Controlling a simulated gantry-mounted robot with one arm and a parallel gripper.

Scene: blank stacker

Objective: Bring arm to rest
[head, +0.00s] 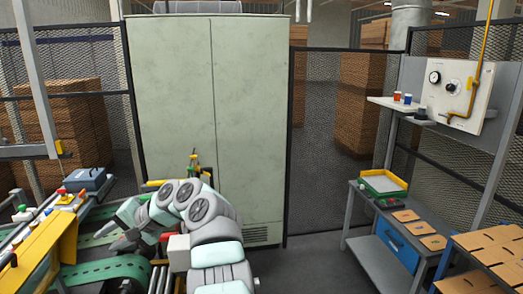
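My grey and pale-green arm rises from the bottom centre of the head view and bends over to the left, above the conveyor area. My gripper (124,241) seems to be the small dark part at the arm's left end, low over the green belt (112,270). It is small and partly covered by the arm, so I cannot tell whether its fingers are open or shut, or whether it holds anything.
A tall pale-green cabinet (213,100) stands behind the arm. At left are a yellow machine cover (42,258) and a blue box (86,179). At right, a grey bench (362,215) holds a green-and-yellow tray (382,182) and brown flat pieces. Open floor lies between arm and bench.

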